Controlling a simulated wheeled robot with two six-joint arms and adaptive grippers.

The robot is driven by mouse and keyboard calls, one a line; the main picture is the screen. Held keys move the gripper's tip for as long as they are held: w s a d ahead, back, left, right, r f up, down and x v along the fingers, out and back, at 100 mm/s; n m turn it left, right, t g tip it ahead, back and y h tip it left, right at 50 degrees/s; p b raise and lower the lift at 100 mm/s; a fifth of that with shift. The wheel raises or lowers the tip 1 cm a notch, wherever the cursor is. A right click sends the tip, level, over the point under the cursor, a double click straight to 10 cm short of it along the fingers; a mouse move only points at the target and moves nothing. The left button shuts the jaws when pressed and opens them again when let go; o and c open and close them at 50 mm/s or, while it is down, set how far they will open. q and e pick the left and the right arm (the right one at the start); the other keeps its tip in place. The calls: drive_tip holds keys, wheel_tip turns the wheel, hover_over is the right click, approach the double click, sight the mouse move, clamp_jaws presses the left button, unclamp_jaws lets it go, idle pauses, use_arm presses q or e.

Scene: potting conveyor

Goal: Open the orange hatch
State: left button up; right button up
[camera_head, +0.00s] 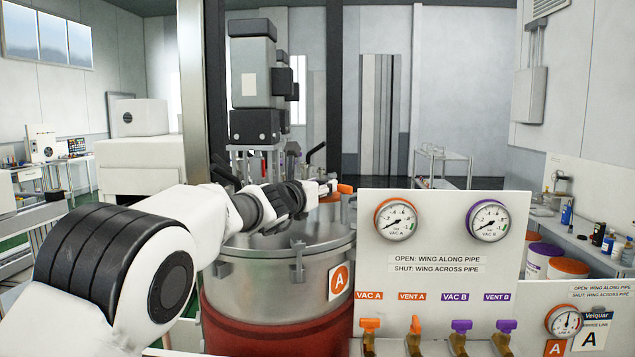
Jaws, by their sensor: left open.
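A large steel tank (285,270) with a red lower band stands in the middle, marked with an orange A label (339,279). A small orange part (345,188) shows above the tank's back right rim, perhaps the hatch's handle. I cannot make out the hatch itself, as my arm covers much of the tank top. My left gripper (328,187) is open at the left side of the orange part. I cannot tell whether they touch. My right gripper is out of view.
A white panel (440,275) with two gauges, reading VAC A and VAC B, stands right of the tank. Orange and purple valves (415,335) sit below it. A grey motor column (252,85) rises behind the tank. Lidded drums (541,260) stand at the right.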

use_arm(q)
drive_tip(key=shift+s+r, duration=0.65)
drive_tip(key=shift+s, duration=0.25)
drive_tip(key=shift+c, duration=0.6)
drive_tip(key=c, duration=0.6)
drive_tip(key=shift+a, duration=0.15)
clamp_jaws()
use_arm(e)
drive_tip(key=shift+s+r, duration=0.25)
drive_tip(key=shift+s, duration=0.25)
use_arm(q)
drive_tip(key=shift+r, duration=0.2)
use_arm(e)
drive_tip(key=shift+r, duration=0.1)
